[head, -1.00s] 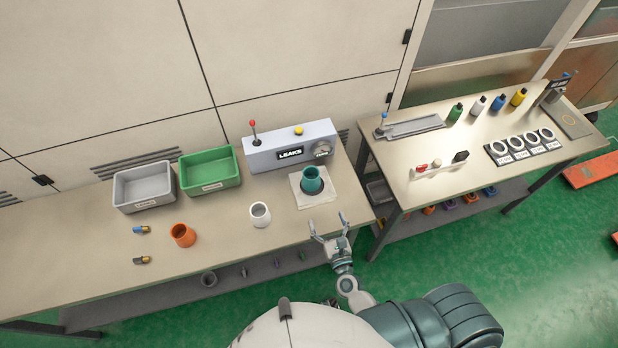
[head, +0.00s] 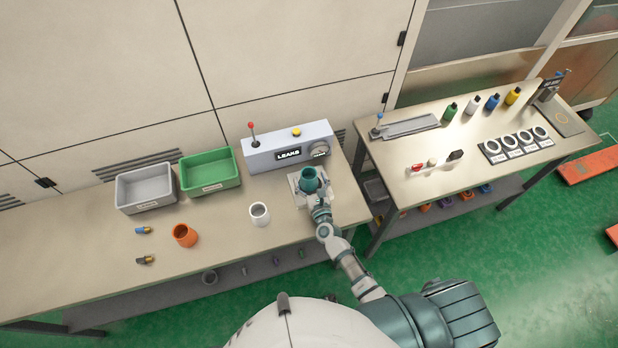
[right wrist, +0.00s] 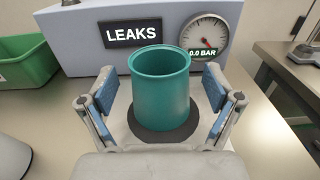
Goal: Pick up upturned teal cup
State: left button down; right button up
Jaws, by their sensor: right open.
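The teal cup (head: 310,178) stands upright on a dark round pad (right wrist: 165,137) on a pale square plate, in front of the LEAKS box. In the right wrist view the teal cup (right wrist: 160,98) fills the middle, and its top end shows a rim around a hollow. My right gripper (head: 313,190) is open at the cup. In the right wrist view its two blue-padded fingers stand one on each side of the cup, with a gap visible on both sides. In the head view the gripper hides the cup's lower part. My left gripper is not in view.
The LEAKS box (head: 288,148) with gauge and red-knobbed lever stands close behind the cup. A white cup (head: 260,214) and an orange cup (head: 185,235) are to the left. Green (head: 211,171) and grey (head: 146,188) bins stand farther left. A second table (head: 400,180) is at right.

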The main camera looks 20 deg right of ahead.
aim_at(309, 173)
jog(key=shift+w, duration=0.8)
jog(key=shift+s, duration=0.1)
jog(key=c, duration=1)
jog(key=shift+c, duration=0.2)
jog(key=shift+r, duration=0.1)
jog(key=shift+r+p, duration=0.3)
jog(key=shift+r, duration=0.35)
notch_tip(309, 173, up, 2)
jog(key=shift+r+p, duration=0.25)
jog(key=shift+p, duration=0.25)
jog(key=s+a+b, duration=0.1)
jog(key=s+a, duration=0.1)
jog(key=s, duration=0.5)
jog(key=s+a+r+b, duration=0.1)
jog(key=s+a, duration=0.2)
jog(key=s, duration=0.5)
